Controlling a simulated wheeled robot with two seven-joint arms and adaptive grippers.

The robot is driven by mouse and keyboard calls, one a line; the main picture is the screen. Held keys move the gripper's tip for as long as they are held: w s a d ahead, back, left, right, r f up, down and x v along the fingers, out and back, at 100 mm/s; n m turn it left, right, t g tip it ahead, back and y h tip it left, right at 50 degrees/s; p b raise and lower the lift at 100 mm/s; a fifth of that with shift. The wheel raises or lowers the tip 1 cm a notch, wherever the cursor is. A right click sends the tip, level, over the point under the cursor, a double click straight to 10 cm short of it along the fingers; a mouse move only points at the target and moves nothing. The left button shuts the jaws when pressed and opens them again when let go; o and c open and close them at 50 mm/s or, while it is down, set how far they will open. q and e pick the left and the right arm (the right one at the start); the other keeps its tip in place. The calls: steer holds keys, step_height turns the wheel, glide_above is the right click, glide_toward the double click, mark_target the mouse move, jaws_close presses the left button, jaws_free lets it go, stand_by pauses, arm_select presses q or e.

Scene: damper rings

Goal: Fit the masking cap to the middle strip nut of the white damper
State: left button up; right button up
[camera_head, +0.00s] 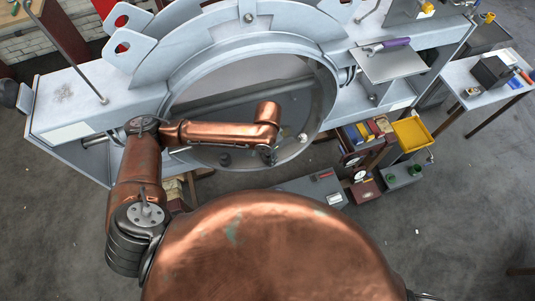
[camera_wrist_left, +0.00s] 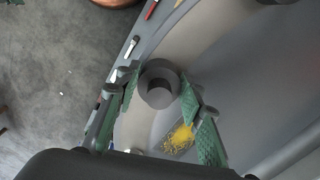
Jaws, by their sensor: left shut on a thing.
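The white damper (camera_head: 178,88) is a large pale ring upright in a grey frame, and its curved inner face fills much of the left wrist view. My left gripper (camera_head: 268,156) is at the lower inside of the ring. In the left wrist view, its green-padded fingers (camera_wrist_left: 159,88) are shut on a grey round cap (camera_wrist_left: 158,70) with a dark round hollow, which I take to be the masking cap. The cap is over the ring's inner face; whether it touches a nut, I cannot tell. A dark knob (camera_head: 225,160) and a pale nut (camera_head: 303,137) show on the lower ring.
A plate with a purple-handled tool (camera_head: 395,43) is right of the ring. A yellow bin (camera_head: 412,133) and a grey case (camera_head: 318,186) stand lower right. The ring's opening is mostly free.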

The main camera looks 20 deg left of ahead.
arm_select(q)
steer(key=shift+f, duration=0.2)
stand_by(0.6)
steer(key=o, duration=1)
steer(key=shift+c, duration=0.2)
step_height(320, 180, up, 12)
steer(key=shift+s+f, duration=0.1)
steer(key=shift+s, duration=0.05)
stand_by(0.6)
